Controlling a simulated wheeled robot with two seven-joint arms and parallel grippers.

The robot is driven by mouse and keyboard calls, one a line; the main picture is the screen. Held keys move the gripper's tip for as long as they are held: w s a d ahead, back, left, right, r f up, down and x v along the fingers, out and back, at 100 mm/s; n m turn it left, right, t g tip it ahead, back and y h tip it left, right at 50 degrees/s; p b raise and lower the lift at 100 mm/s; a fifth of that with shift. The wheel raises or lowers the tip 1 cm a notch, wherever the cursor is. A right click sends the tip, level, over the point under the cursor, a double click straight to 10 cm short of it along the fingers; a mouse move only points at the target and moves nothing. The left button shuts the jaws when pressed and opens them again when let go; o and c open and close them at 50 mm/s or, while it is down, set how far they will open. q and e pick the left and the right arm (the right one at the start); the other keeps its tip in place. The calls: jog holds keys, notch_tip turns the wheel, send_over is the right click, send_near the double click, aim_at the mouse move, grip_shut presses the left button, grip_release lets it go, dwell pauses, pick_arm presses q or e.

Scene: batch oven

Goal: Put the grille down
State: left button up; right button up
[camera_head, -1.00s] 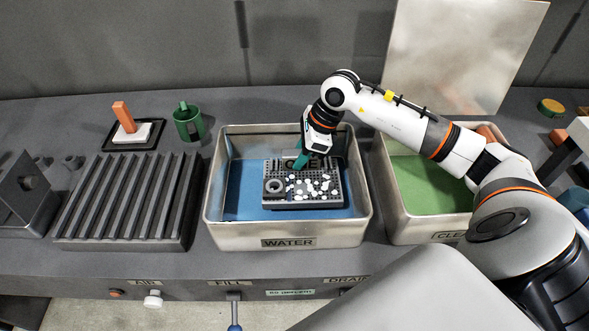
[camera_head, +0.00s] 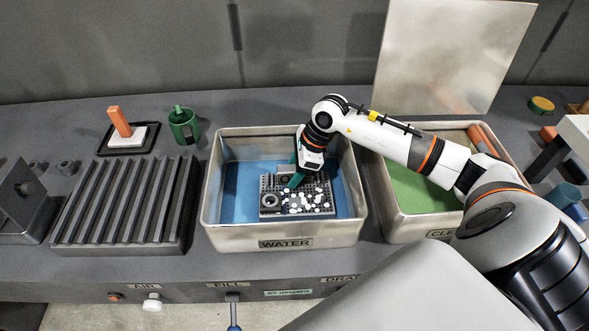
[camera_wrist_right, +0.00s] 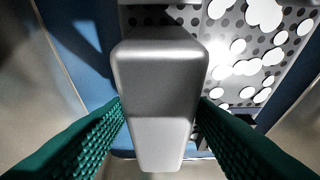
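The grille is a dark grey perforated plate (camera_head: 318,211) with white round pieces scattered on it and a grey ring at its left end. It is inside the metal basin (camera_head: 285,243) labelled WATER, over the blue bottom. Whether it touches the bottom I cannot tell. My right gripper (camera_head: 295,180) reaches down into the basin at the grille. In the right wrist view its green fingers (camera_wrist_right: 162,112) close on both sides of a smooth grey block, the grille's handle (camera_wrist_right: 160,75), with the holed plate beneath. My left gripper is not in view.
A green-bottomed basin (camera_head: 405,238) stands to the right, partly behind my right arm. A ribbed dark rack (camera_head: 125,205) stands left. A green cup (camera_head: 183,127) and an orange-handled white block (camera_head: 126,137) are behind it. A metal panel (camera_head: 450,55) stands at the back.

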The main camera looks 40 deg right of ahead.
jog(key=shift+r, duration=0.1)
jog(key=shift+r, duration=0.2)
jog(key=b+v, duration=0.2)
jog(key=v, duration=0.8)
jog(key=shift+s+d+r, duration=0.1)
jog(key=shift+d+r, duration=0.05)
jog(key=shift+r, duration=0.1)
jog(key=shift+s+d+r, duration=0.15)
jog(key=shift+r, duration=0.4)
